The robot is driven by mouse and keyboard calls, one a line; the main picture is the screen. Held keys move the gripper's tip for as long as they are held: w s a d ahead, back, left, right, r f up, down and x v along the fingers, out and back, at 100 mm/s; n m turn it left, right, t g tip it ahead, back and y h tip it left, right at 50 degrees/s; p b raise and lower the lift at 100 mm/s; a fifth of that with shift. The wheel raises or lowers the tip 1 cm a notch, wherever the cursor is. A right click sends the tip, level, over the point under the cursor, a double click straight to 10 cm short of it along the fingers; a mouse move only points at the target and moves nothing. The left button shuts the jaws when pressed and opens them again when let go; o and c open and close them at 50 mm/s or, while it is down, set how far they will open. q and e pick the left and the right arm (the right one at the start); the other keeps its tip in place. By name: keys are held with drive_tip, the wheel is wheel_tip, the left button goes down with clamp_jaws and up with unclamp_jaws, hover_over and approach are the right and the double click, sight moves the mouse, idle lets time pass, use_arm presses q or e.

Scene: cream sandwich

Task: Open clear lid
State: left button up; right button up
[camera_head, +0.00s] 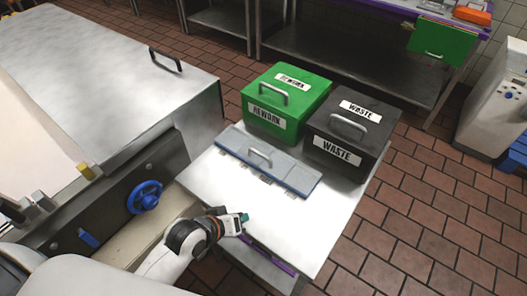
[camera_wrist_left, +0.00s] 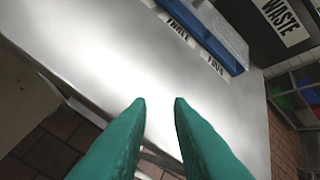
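A flat blue-grey case (camera_head: 298,178) lies on the steel table. A see-through lid with a pale bar handle (camera_head: 260,157) appears to cover it, lying flat. In the left wrist view, the case's blue edge (camera_wrist_left: 215,35) shows at the top, with labels along its front. The lid's handle is outside that view. My left gripper (camera_head: 245,218) is over the table's front edge, in front of the case and apart from it. In the left wrist view its green fingers (camera_wrist_left: 159,101) are apart with nothing between them. My right gripper is not in view.
A green REWORK bin (camera_head: 310,97) and a black WASTE bin (camera_head: 375,135), both with handled lids, stand behind the case. A large steel machine (camera_head: 100,60) with a blue handwheel (camera_head: 145,197) is at the left. The table's front (camera_head: 325,235) is bare.

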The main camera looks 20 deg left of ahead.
sight(263, 152)
use_arm(q)
drive_tip(key=w+n+t, duration=0.1)
drive_tip(key=w+n, duration=0.1)
drive_tip(key=w+r+n+t+h, duration=0.1)
drive_tip(key=w, duration=0.1)
drive_tip(key=w+n+t, duration=0.1)
drive_tip(key=w+n, duration=0.1)
drive_tip(key=w, duration=0.1)
drive_tip(key=shift+a+r+n+t+h, duration=0.3)
drive_tip(key=shift+a+r, duration=0.05)
drive_tip(key=shift+a, duration=0.05)
drive_tip(key=w+a+n+t, duration=0.1)
drive_tip(key=w+a+r+n+t, duration=0.1)
drive_tip(key=w+n, duration=0.1)
drive_tip(key=w+r+n, duration=0.1)
drive_tip(key=shift+w+a+r+n+t, duration=0.1)
drive_tip(key=shift+w+a+n+t, duration=0.2)
drive_tip(key=shift+a+n+t, duration=0.1)
drive_tip(key=x, duration=1.1)
drive_tip(key=shift+w+d, duration=0.3)
clamp_jaws()
